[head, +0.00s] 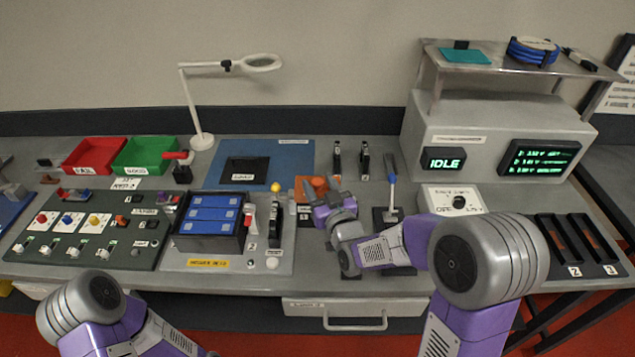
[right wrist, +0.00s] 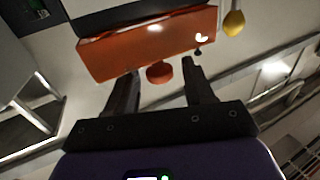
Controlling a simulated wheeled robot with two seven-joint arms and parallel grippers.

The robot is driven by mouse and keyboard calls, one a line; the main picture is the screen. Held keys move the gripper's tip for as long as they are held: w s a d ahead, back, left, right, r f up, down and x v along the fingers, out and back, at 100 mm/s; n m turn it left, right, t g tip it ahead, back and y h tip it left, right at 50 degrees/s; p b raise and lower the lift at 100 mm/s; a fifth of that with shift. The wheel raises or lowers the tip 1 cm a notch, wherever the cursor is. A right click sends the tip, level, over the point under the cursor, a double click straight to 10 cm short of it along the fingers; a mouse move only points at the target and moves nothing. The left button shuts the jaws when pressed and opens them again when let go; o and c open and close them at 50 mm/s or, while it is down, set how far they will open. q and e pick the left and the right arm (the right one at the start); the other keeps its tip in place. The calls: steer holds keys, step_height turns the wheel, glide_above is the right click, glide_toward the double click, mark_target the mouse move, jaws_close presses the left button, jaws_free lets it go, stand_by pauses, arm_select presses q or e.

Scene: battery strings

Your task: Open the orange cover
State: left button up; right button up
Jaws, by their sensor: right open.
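The orange cover (head: 304,184) stands near the middle of the bench, just right of a yellow ball-topped lever. In the right wrist view the orange cover (right wrist: 150,42) fills the upper middle, with a round orange knob (right wrist: 160,73) on it. My right gripper (head: 328,204) is close in front of the cover and partly hides it in the head view. In the right wrist view my right gripper (right wrist: 160,84) is open, its two fingers on either side of the knob and apart from it. My left gripper is outside the picture; only my left arm shows.
The blue battery box (head: 210,216) and the yellow ball (head: 276,187) stand left of the cover. The grey console (head: 500,130) rises at the back right.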

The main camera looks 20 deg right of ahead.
steer(key=shift+w+a, duration=0.1)
steer(key=shift+w, duration=0.75)
jaws_close()
